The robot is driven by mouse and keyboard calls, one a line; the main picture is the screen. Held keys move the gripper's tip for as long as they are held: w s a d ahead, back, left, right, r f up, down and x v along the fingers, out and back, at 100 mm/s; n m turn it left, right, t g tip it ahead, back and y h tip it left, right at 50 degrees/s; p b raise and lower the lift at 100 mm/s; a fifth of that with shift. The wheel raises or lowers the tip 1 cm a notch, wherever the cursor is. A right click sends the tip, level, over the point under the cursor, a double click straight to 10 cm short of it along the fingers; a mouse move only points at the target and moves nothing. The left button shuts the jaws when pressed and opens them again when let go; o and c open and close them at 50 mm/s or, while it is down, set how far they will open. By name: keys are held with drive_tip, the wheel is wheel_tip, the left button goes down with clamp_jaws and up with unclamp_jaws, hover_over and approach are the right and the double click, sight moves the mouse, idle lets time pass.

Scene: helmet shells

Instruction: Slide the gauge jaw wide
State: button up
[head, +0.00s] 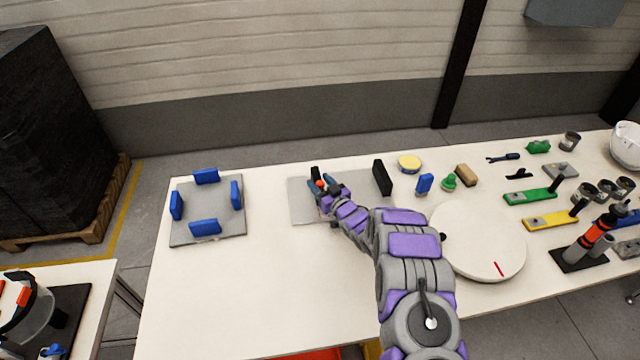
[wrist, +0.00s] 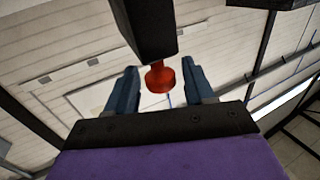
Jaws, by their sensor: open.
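The gauge is a flat grey plate (head: 299,210) on the table with two upright black jaws. The left jaw (head: 316,171) has a red knob (head: 320,184) on its near side; the right jaw (head: 382,177) stands apart from it near the plate's right part. My gripper (head: 325,184) is at the left jaw. In the wrist view the black jaw (wrist: 145,25) hangs in from the top with its red knob (wrist: 160,77) between the two blue fingers of my gripper (wrist: 160,80). The fingers are open, with a visible gap on both sides of the knob.
A grey fixture plate (head: 208,212) with several blue blocks lies left. The table's front left is clear.

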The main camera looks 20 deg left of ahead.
drive_tip(key=shift+a, duration=0.1)
clamp_jaws()
idle(0.3)
drive_tip(key=shift+a, duration=0.1)
drive_tip(key=s+a, duration=0.2)
drive_tip(key=a, duration=0.1)
drive_tip(key=s+a+p, duration=0.1)
drive_tip(key=shift+a+r, duration=0.15)
drive_tip(key=shift+a, duration=0.15)
drive_tip(key=shift+w, duration=0.1)
drive_tip(key=shift+c, duration=1.5)
unclamp_jaws()
drive_tip(key=o, duration=0.3)
drive_tip(key=shift+a, duration=0.15)
